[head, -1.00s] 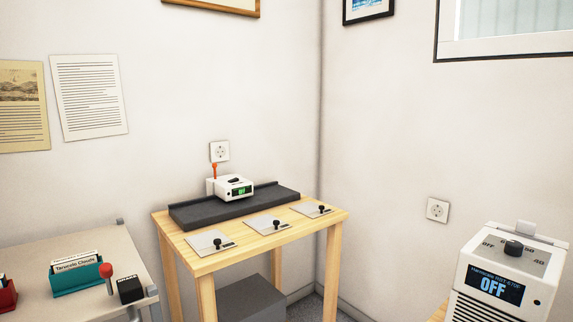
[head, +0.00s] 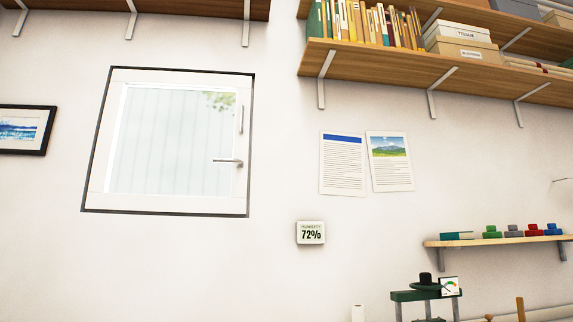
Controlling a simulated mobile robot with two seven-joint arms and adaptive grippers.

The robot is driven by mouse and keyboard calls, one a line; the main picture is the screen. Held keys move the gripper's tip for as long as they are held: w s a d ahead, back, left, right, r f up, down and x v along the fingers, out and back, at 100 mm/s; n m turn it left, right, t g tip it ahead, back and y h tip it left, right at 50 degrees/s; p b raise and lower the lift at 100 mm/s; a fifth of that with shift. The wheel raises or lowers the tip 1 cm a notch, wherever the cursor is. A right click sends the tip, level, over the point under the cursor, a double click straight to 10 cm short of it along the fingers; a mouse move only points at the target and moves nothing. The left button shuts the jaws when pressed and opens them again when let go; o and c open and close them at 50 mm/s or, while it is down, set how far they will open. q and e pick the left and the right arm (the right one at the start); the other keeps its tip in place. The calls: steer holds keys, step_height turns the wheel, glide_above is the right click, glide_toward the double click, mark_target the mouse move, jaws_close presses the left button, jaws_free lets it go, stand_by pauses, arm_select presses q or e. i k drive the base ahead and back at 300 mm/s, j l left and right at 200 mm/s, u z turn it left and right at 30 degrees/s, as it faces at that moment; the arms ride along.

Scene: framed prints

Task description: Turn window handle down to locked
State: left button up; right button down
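The window (head: 170,140) is in the left half of the head view, with a white frame and a dark outer edge, and it looks closed. Its grey handle (head: 229,162) is on the right side of the frame, with the lever lying horizontal and pointing left. A second thin vertical grey bar (head: 241,119) sits above it on the same side of the frame. Neither of my grippers shows in the view.
A wooden shelf (head: 400,65) with books and boxes hangs at upper right. A small shelf (head: 497,240) holds colored items.

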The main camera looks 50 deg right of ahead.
mark_target(239, 164)
steer(key=z, duration=1.25)
